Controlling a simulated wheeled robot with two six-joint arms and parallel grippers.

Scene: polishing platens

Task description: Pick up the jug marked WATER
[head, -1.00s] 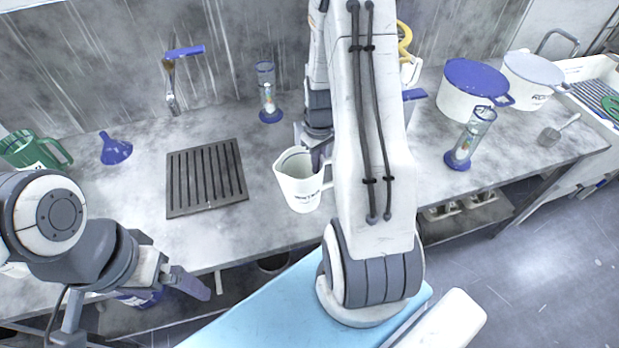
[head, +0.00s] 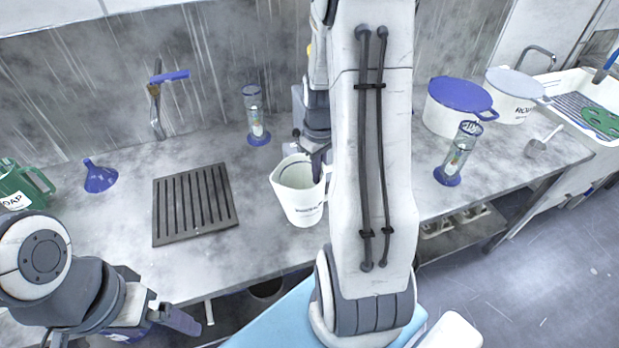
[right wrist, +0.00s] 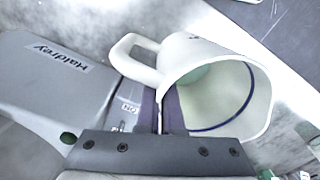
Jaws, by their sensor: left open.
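My right gripper (right wrist: 160,110) is shut on the jug's rim near the handle, one finger inside the mouth. In the head view the right gripper (head: 318,168) is partly hidden by my arm. The jug appears slightly above the counter. My left gripper (head: 172,318) is open and empty, in front of the counter.
A slatted grate (head: 195,205), blue funnel (head: 100,176), green jug (head: 22,185) and glass cylinder (head: 255,118) are leftward. Another cylinder (head: 458,155), two lidded pots (head: 455,115) and a scoop (head: 536,149) are rightward.

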